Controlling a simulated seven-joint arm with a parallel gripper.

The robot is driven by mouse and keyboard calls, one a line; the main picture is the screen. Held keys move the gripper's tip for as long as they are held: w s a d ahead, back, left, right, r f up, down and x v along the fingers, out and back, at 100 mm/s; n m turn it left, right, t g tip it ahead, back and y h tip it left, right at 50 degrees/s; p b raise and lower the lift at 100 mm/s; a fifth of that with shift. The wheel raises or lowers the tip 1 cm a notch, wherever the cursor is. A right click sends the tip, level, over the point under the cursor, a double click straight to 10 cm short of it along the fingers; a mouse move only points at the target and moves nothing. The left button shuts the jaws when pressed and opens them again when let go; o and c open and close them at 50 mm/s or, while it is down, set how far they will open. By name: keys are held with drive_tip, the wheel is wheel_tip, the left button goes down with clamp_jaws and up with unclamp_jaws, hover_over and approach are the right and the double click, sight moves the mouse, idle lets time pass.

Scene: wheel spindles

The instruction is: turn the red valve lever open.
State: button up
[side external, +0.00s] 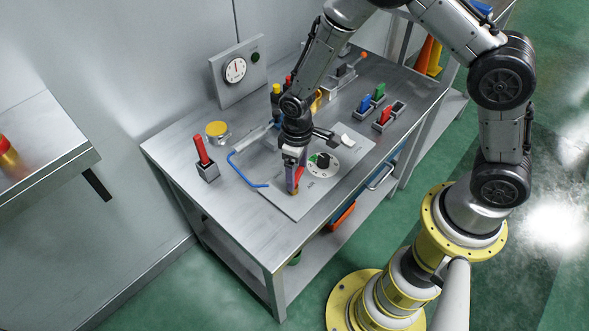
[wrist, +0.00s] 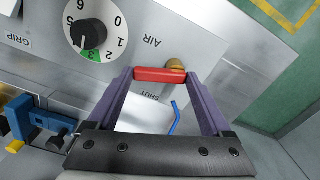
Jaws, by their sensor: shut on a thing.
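The red valve lever (wrist: 158,75) lies across the gap between my two purple fingertips in the wrist view. Its brass fitting (wrist: 175,64) shows just beyond it, on a metal panel near the printed words AIR and SHUT. In the side external view the red lever (side external: 300,174) shows beside my fingers, low over the panel (side external: 308,206), with brass (side external: 294,192) below the tips. My gripper (side external: 294,186) is shut on the lever, with one finger at each end of it; it also shows in the wrist view (wrist: 162,80).
A white dial with a black knob (side external: 322,162) is close on the right. A blue hose (side external: 240,175) lies to the left. A red-handled block (side external: 204,160) and yellow-lidded jar (side external: 217,130) stand further left. Coloured blocks (side external: 379,92) stand at the back right. The front left bench top is clear.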

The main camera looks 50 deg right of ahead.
sight(299, 176)
drive_tip(key=shift+s+r+m, duration=0.1)
drive_tip(key=shift+s+m, duration=0.05)
drive_tip(key=shift+m, duration=0.8)
drive_tip(key=shift+s+m, duration=0.15)
drive_tip(key=shift+m, duration=0.8)
drive_tip(key=o, duration=1.2)
drive_tip(key=shift+c, duration=0.2)
wheel_tip(299, 176, up, 14)
drive_tip(key=shift+d, duration=0.1)
